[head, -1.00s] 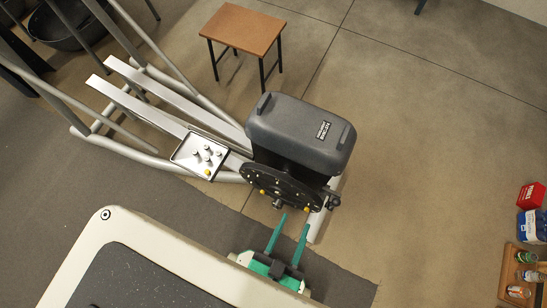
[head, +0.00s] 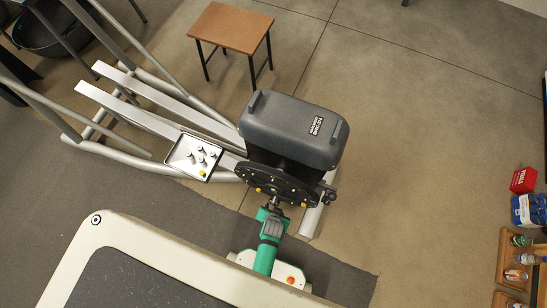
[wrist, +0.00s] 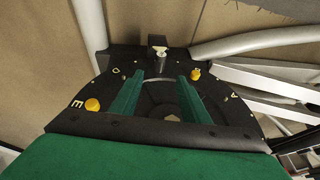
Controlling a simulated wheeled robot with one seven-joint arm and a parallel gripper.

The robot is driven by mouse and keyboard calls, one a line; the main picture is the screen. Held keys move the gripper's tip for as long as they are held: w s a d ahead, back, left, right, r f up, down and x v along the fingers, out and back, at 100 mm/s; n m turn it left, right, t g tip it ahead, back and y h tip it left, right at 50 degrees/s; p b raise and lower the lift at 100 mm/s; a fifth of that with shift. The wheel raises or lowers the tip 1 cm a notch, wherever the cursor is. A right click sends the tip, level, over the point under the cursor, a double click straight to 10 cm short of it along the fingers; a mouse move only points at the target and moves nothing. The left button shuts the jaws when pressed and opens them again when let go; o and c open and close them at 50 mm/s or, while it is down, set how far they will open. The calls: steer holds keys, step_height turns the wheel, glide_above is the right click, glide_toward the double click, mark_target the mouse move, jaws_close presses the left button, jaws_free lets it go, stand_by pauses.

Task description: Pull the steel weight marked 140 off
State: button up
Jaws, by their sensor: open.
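The elliptical's black disc (head: 265,184) stands on the front of the grey housing (head: 293,128). A dark hub with a grey metal tip (head: 274,201) sticks out of it. My green gripper (head: 272,210) is close to this hub. In the wrist view my gripper (wrist: 157,84) is open, its two green fingers pointing at the black disc (wrist: 215,112). Yellow knobs (wrist: 93,104) and pale letters show on the disc. A small steel piece (wrist: 159,47) sits at its far edge. I cannot read 140 on anything, so I cannot tell which piece is that weight.
A metal tray (head: 190,157) with small steel pieces and a yellow knob lies left of the disc. A wooden stool (head: 231,27) stands behind. A red box (head: 523,180) and wooden crates (head: 508,250) are at right. The floor between is clear.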

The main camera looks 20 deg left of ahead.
mark_target(274, 203)
steer(key=x, duration=1.1)
steer(key=shift+f, duration=0.2)
steer(key=shift+c, duration=0.4)
jaws_close()
stand_by(1.5)
